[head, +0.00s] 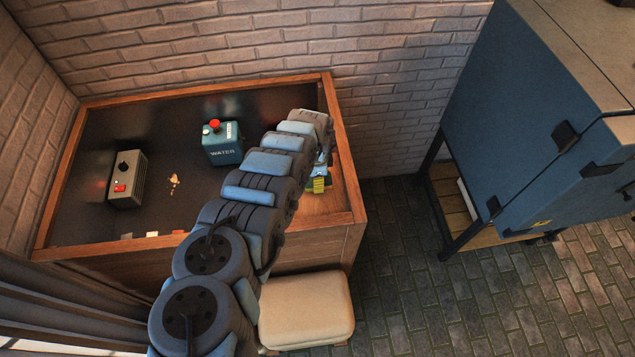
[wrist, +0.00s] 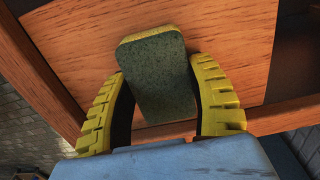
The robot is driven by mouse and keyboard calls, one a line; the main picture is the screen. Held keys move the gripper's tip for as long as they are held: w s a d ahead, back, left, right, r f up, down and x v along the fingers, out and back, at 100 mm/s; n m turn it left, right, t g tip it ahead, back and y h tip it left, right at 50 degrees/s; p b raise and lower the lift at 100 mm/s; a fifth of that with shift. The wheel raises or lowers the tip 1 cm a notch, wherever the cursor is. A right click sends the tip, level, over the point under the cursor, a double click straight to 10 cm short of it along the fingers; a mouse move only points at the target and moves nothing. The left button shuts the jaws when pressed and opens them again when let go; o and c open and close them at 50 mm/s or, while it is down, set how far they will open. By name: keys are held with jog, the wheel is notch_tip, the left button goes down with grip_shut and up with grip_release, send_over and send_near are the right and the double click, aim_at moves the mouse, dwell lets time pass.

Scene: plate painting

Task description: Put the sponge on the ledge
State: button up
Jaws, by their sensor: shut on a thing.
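The sponge (wrist: 158,75) has a dark green face and yellowish edges. In the wrist view it stands between the two yellow fingers of my gripper (wrist: 165,105), which is shut on it. Behind it is an orange-brown wooden surface (wrist: 225,35), which appears to be the ledge; I cannot tell whether the sponge touches it. In the head view my gripper (head: 318,184) is over the wooden ledge (head: 328,203) at the right end of the dark basin. The sponge is mostly hidden there by my arm and fingers.
The dark basin (head: 160,220) holds a blue box with a red button (head: 222,145) and a grey control box (head: 127,178). A wooden rim (head: 341,140) borders it. A cream cushioned stool (head: 307,308) stands in front. A blue cabinet (head: 535,120) is at right, with open brick floor between.

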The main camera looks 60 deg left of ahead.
jog(key=shift+f, duration=0.1)
jog(key=o, duration=0.7)
jog(key=shift+r, duration=0.2)
